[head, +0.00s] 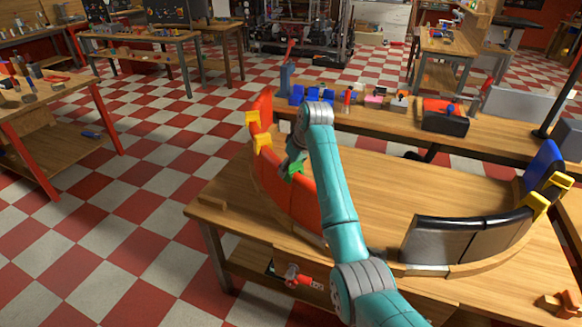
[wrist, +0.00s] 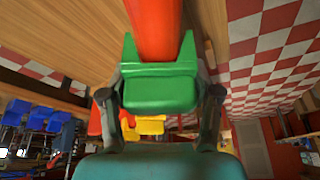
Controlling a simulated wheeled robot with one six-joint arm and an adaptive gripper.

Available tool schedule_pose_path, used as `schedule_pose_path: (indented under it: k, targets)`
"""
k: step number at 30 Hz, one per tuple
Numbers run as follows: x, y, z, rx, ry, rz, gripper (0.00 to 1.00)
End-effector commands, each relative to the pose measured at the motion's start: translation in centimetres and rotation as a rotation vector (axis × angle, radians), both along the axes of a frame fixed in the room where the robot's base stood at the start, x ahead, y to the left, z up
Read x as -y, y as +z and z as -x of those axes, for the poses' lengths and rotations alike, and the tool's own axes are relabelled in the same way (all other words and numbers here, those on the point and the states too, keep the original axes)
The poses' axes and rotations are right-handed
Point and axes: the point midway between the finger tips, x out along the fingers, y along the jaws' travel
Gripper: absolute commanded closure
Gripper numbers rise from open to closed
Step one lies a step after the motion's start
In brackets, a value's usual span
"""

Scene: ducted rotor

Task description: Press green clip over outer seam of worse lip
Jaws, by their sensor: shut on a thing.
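My gripper (head: 288,163) is shut on the green clip (head: 296,167), at the red-orange curved lip (head: 267,172) on the left of the table. In the wrist view the green clip (wrist: 160,92) sits between my two fingers, its two prongs pointing toward the red lip (wrist: 155,28). The lip's edge shows between the prongs; how deep it sits is hidden. A black curved lip (head: 440,240) stands on the right of the same table, with a blue section (head: 543,165) at its far end. My arm hides part of the red lip and any seam there.
Yellow clips sit on the red lip (head: 263,140) and near the blue section (head: 536,206). The wooden table (head: 375,200) is clear between the lips. A bench behind holds blue bins (head: 297,94) and a red-and-black toolbox (head: 445,116).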

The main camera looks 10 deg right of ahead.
Motion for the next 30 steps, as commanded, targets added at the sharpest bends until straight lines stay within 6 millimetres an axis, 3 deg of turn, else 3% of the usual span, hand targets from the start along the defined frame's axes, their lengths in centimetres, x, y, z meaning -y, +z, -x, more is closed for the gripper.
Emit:
schedule_pose_path:
  k: [16,17,20,30]
  targets:
    - [-0.02,-0.53,0.01,0.0,0.0,0.0,0.69]
    - [-0.03,-0.55,0.01,0.0,0.0,-0.001,0.35]
    - [-0.03,-0.54,0.01,0.0,0.0,-0.001,0.1]
    - [0.0,-0.45,0.01,0.0,0.0,0.0,0.08]
